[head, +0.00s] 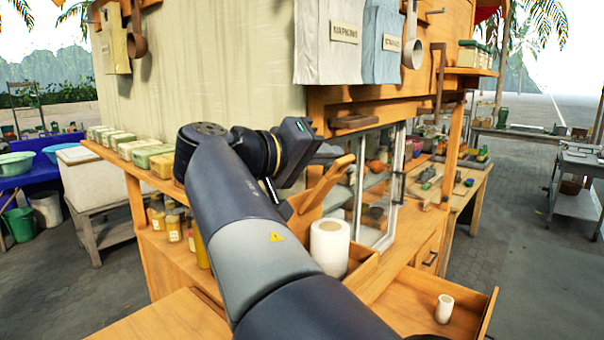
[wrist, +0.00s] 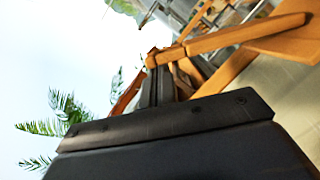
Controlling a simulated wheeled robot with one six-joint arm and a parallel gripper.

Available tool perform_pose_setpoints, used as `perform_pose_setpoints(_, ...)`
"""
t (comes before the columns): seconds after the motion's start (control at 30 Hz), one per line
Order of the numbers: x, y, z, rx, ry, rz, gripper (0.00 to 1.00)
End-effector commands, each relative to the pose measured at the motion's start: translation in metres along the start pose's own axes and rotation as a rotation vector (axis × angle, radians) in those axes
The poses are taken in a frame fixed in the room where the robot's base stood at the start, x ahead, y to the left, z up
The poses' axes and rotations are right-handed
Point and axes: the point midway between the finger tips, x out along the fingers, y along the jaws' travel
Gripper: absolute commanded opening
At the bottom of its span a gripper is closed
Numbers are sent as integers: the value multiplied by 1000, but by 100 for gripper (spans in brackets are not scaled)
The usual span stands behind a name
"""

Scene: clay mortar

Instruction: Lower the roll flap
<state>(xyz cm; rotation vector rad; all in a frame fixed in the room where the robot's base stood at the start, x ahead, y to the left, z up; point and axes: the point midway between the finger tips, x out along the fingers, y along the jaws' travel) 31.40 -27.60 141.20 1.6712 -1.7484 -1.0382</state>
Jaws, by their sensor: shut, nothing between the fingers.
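The roll flap (head: 312,195) appears to be the raised, tilted wooden board with a bar-like handle, beside a white paper roll (head: 329,248). The roll stands upright in a wooden compartment. In the wrist view the wooden handle (wrist: 235,36) runs from the flap's board at the upper right to an end near my fingertips. My gripper (head: 335,153) is near the upper end of the handle; it also shows in the wrist view (wrist: 155,78). It is shut and empty. I cannot tell whether it touches the handle. My arm hides part of the flap's lower side.
An open drawer with a small white cup (head: 444,308) lies at the lower right. Glass panes (head: 378,190) stand behind the flap. Hanging bags (head: 345,45) are above my gripper. Small boxes (head: 130,150) line the shelf at left.

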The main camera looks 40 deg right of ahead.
Motion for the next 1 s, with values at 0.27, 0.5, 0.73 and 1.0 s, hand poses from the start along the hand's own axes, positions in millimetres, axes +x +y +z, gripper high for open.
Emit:
perform_pose_setpoints(0.27,10,-6,42,259,1,-63,0)
perform_pose_setpoints(0.5,18,-13,71,479,0,-117,0)
perform_pose_setpoints(0.73,23,-23,94,671,0,-166,0)
perform_pose_setpoints(1.0,27,-34,109,810,0,-202,0)
